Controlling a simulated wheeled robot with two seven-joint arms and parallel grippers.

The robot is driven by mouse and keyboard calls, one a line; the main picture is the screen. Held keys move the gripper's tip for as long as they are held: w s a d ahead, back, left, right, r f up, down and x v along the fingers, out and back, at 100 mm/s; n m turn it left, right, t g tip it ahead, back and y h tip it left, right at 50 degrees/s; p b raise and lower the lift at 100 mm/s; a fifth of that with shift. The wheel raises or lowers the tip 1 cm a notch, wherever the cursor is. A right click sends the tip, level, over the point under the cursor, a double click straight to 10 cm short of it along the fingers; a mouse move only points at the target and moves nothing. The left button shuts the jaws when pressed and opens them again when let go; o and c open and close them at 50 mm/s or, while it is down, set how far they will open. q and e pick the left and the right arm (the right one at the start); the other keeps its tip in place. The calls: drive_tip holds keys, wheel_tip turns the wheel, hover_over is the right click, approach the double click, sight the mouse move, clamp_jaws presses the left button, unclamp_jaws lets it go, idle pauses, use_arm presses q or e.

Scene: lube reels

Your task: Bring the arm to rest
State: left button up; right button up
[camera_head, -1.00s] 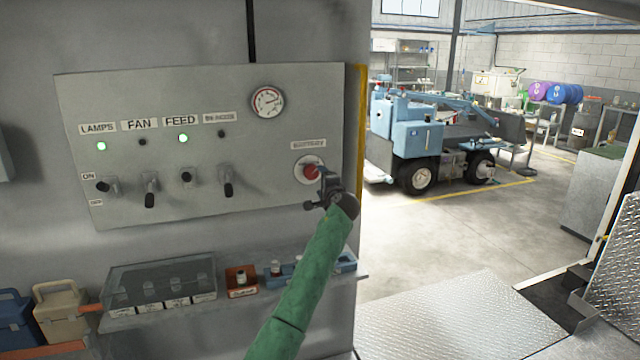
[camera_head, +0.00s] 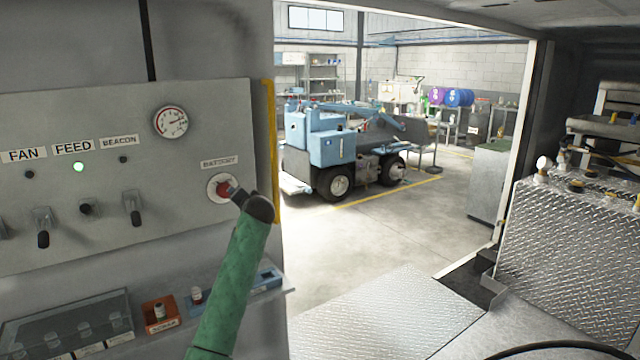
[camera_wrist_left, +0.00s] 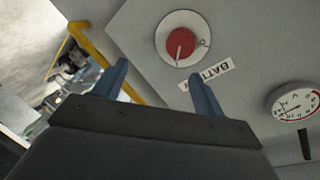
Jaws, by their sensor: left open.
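My left gripper (camera_head: 234,190) is at the end of the green-sleeved arm, in front of the grey control panel (camera_head: 110,105). In the head view its fingers overlap the edge of the red battery knob (camera_head: 221,187). In the left wrist view the two blue fingers (camera_wrist_left: 158,74) are spread and empty. The red knob (camera_wrist_left: 181,43) shows beyond the fingertips, with nothing gripping it. The BATTERY label (camera_wrist_left: 206,76) is near the right finger. My right gripper is not in view.
A shelf below the panel holds an orange box (camera_head: 161,314), blue trays (camera_head: 266,279) and a clear-lidded case (camera_head: 65,325). A gauge (camera_head: 171,122) and toggle switches are on the panel; the FEED lamp (camera_head: 78,167) is green. A blue vehicle (camera_head: 325,145) stands beyond the open doorway.

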use_arm(q)
drive_tip(key=s+d+f+n+g+h, duration=0.1)
drive_tip(key=s+d+f+g+h, duration=0.15)
drive_tip(key=s+f, duration=0.85)
drive_tip(key=s+d+f+n+g+h, duration=0.1)
drive_tip(key=s+d+f+h, duration=0.2)
drive_tip(key=s+f, duration=0.85)
drive_tip(key=s+d+f+g+h, duration=0.25)
drive_tip(key=s+f, duration=0.25)
drive_tip(key=f, duration=1.1)
drive_tip(key=s+f+g, duration=0.2)
drive_tip(key=s+f, duration=0.7)
drive_tip(key=s, duration=0.6)
drive_tip(key=s+f+g, duration=0.2)
drive_tip(key=s+f, duration=0.8)
drive_tip(key=s, duration=0.5)
drive_tip(key=s+f+g, duration=0.2)
drive_tip(key=s+f, duration=0.7)
drive_tip(key=s, duration=0.6)
drive_tip(key=shift+s+f+n, duration=0.2)
drive_tip(key=shift+f+n, duration=0.1)
drive_tip(key=shift+n, duration=0.1)
drive_tip(key=shift+d, duration=0.1)
